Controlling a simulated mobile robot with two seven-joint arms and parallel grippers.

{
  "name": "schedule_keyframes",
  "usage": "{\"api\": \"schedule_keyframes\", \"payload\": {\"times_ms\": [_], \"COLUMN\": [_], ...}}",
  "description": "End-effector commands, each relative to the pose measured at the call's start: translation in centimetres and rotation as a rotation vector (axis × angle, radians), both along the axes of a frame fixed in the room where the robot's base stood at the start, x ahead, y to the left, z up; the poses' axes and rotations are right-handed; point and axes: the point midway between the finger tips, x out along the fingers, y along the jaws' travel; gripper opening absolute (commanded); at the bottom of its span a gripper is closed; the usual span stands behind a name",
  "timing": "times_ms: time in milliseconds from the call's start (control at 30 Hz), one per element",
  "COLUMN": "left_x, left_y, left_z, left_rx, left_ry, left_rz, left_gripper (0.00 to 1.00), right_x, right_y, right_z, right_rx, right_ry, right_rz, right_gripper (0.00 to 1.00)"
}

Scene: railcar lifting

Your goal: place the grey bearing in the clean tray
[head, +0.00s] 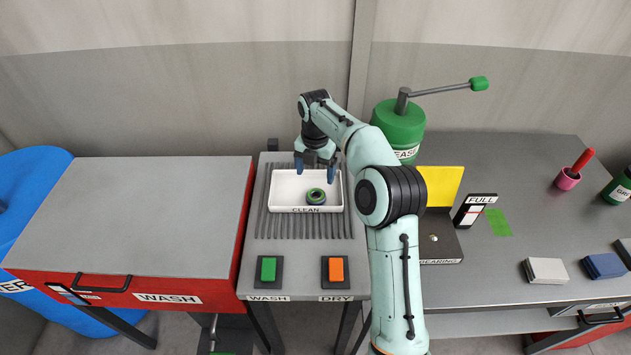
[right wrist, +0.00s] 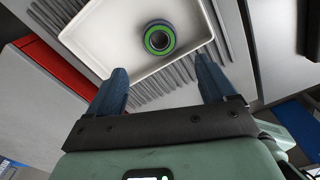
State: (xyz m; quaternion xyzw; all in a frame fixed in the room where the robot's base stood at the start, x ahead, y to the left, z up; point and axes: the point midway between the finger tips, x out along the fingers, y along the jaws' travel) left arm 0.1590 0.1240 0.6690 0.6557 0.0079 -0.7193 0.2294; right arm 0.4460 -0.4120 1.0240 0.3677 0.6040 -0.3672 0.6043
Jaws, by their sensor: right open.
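The bearing (head: 316,197) is a small grey ring with a green band around its face. It lies in the white tray labelled CLEAN (head: 282,196), right of the tray's middle. In the right wrist view the bearing (right wrist: 159,38) rests on the floor of the tray (right wrist: 92,62), beyond my fingertips and apart from them. My right gripper (head: 314,168) is above the back part of the tray, pointing down, with its blue fingers spread and nothing between them. It also shows in the right wrist view (right wrist: 162,75). My left gripper is not in view.
The tray sits on a ribbed grey rack between the red WASH cabinet (head: 140,220) and the right-hand bench. WASH (head: 269,269) and DRY (head: 336,270) buttons are in front. A green grease pot (head: 399,125) with a lever stands right of my arm.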

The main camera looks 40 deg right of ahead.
Motion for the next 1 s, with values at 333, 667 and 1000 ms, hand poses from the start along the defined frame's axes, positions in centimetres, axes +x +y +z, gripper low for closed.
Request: {"api": "schedule_keyframes", "payload": {"times_ms": [333,667,1000], "left_x": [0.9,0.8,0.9], "left_y": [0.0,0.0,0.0], "left_z": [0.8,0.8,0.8], "left_rx": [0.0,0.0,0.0], "left_ry": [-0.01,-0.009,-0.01], "left_rz": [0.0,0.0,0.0], "left_gripper": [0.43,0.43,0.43], "right_x": [0.0,0.0,0.0], "right_y": [0.0,0.0,0.0], "right_z": [2.8,2.7,2.7], "right_rx": [0.0,0.0,0.0], "right_ry": [0.001,0.001,0.001], "right_rz": [0.0,0.0,0.0], "right_gripper": [0.84,0.84,0.84]}}
